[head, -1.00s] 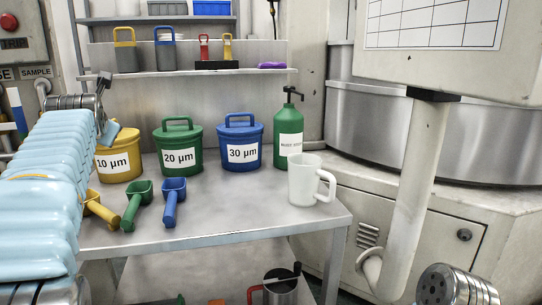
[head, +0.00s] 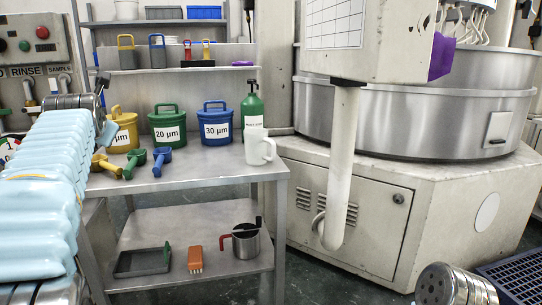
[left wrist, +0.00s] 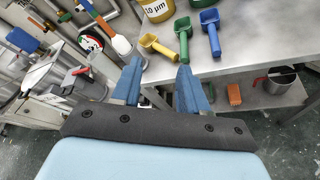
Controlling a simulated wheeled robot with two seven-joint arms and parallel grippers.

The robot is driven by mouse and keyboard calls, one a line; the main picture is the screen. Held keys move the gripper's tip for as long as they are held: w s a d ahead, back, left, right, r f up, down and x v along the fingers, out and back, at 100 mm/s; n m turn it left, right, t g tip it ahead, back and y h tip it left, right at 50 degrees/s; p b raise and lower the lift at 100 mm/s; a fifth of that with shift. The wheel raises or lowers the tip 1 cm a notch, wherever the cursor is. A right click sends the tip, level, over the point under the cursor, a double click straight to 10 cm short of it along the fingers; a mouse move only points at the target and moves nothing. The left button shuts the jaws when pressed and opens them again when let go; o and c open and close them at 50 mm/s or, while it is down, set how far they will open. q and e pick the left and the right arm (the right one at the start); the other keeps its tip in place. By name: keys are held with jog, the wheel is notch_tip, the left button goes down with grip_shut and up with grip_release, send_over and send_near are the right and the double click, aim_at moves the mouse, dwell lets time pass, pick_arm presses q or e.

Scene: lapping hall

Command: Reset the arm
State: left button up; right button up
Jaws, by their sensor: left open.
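On the table stand a yellow bucket (head: 122,134), green bucket (head: 168,129), blue bucket (head: 214,125), green pump bottle (head: 252,104) and white mug (head: 259,149). The lower shelf holds a tray (head: 142,262), orange brush (head: 195,260) and metal jug (head: 246,244). A large machine (head: 400,190) stands right.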

pick_arm(q)
jog(key=w+d+f+m+g+h, duration=0.1)
jog(key=w+f+m+g, duration=0.3)
jog(key=f, duration=0.9)
jog(key=w+d+f+m+t+h, duration=0.15)
jog(key=f+m, duration=0.35)
jog(key=f, duration=0.9)
jog(key=s+d+f+m+g, duration=0.1)
jog(key=s+f+m, duration=0.15)
jog(key=f, duration=0.55)
jog(key=s+d+f+m+g+h, duration=0.1)
jog(key=s+d+f+m+g, duration=0.15)
jog(key=f, duration=0.55)
jog(key=s+d+f+m+g, duration=0.15)
jog(key=f+m, duration=0.25)
jog(key=f, duration=0.5)
jog(key=s+d+f+m+h, duration=0.2)
jog(key=s+d+f+m, duration=0.15)
jog(key=s+f, duration=0.45)
jog(key=s+d+f+m+g+h, duration=0.2)
jog(key=s+d+f+m, duration=0.3)
jog(key=s, duration=0.5)
jog(key=s+d+f+m+g+h, duration=0.2)
jog(key=s+d+f+m, duration=0.3)
jog(key=s+d, duration=0.5)
jog(key=shift+f+h, duration=0.15)
jog(key=shift+h, duration=0.2)
jog(key=shift+d, duration=0.1)
